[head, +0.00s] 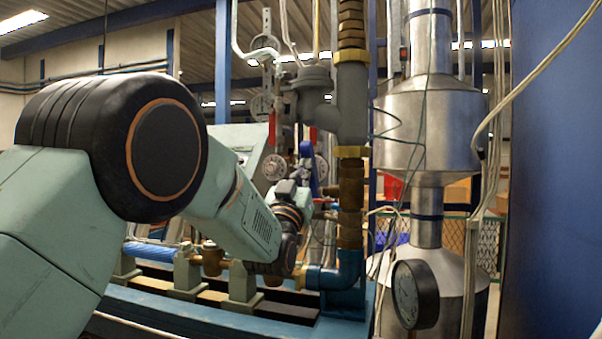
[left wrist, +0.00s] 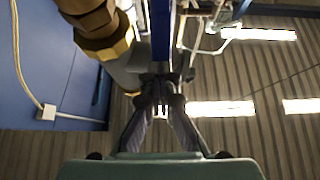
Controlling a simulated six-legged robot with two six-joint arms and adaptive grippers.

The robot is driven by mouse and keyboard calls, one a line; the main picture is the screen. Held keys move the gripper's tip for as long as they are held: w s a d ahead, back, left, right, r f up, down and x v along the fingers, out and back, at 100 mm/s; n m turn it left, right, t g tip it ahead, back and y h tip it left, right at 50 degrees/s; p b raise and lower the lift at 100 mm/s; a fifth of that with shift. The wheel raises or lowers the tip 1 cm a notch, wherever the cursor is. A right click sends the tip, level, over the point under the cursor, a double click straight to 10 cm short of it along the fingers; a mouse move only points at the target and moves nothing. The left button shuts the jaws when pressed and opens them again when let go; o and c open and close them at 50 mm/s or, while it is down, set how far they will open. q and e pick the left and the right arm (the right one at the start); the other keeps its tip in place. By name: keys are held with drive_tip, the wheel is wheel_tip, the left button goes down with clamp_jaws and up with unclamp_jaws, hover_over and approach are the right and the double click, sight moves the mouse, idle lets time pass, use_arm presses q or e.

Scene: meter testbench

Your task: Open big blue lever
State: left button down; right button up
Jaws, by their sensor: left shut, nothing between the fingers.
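The big blue lever (head: 314,177) stands upright beside the brown and brass vertical pipe in the head view. In the left wrist view a blue upright bar (left wrist: 161,32), which looks like the lever, lies just past the fingertips. My left gripper (left wrist: 160,103) is shut and empty, its fingers together near the lower end of this bar. I cannot tell whether they touch it. In the head view my left arm reaches in from the left and its wrist ends close to the lever; the fingers are mostly hidden there. My right gripper is not in view.
The vertical pipe (head: 351,190) stands right of the lever, and its brass fitting (left wrist: 105,38) is close in the left wrist view. Round gauges (head: 274,167) are behind. A black dial gauge (head: 414,294), a steel vessel (head: 428,125) and a blue panel (head: 560,180) are at right.

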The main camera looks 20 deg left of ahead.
sight(305, 152)
use_arm(q)
drive_tip(key=shift+w+d+r+g+p, duration=0.1)
drive_tip(key=shift+w+r+g+p, duration=0.85)
drive_tip(key=shift+p, duration=1.8)
drive_tip(key=shift+w+r+g+p, duration=0.65)
drive_tip(key=shift+r+g+p, duration=0.6)
drive_tip(key=shift+p, duration=1.45)
drive_tip(key=shift+w+g+p, duration=0.5)
drive_tip(key=shift+g+p, duration=0.2)
drive_tip(key=shift+p, duration=0.2)
drive_tip(key=shift+w+r+p, duration=0.1)
drive_tip(key=shift+w+p, duration=0.45)
drive_tip(key=shift+w, duration=0.1)
